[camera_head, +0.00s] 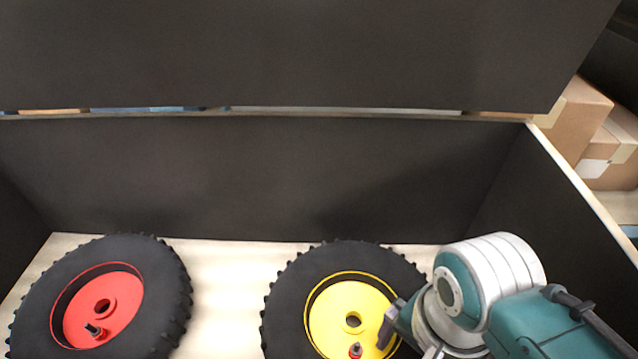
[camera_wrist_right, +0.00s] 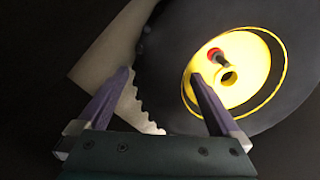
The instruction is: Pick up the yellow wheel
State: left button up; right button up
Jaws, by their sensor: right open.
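The yellow wheel (camera_head: 335,310), a black knobbly tyre with a yellow hub, lies flat at the front middle in the head view. Its hub has a centre hole and a small red-based valve. It also shows in the right wrist view (camera_wrist_right: 250,75). My right gripper (camera_wrist_right: 160,80) is open and empty at the wheel's right side. In the wrist view one finger overlaps the hub's edge and the other lies outside the tyre over the pale floor. I cannot tell whether either touches. In the head view my right arm hides the tyre's lower right. My left gripper is out of view.
A red-hubbed wheel (camera_head: 106,305) lies at the left, apart from the yellow one, with bare pale floor between. A dark back wall (camera_head: 260,180) and right side wall (camera_head: 570,220) enclose the space. A dark panel (camera_head: 300,50) hangs above. Cardboard boxes (camera_head: 580,115) stand outside, right.

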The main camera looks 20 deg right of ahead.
jog(key=shift+r, duration=0.1)
grip_shut()
dwell(0.7)
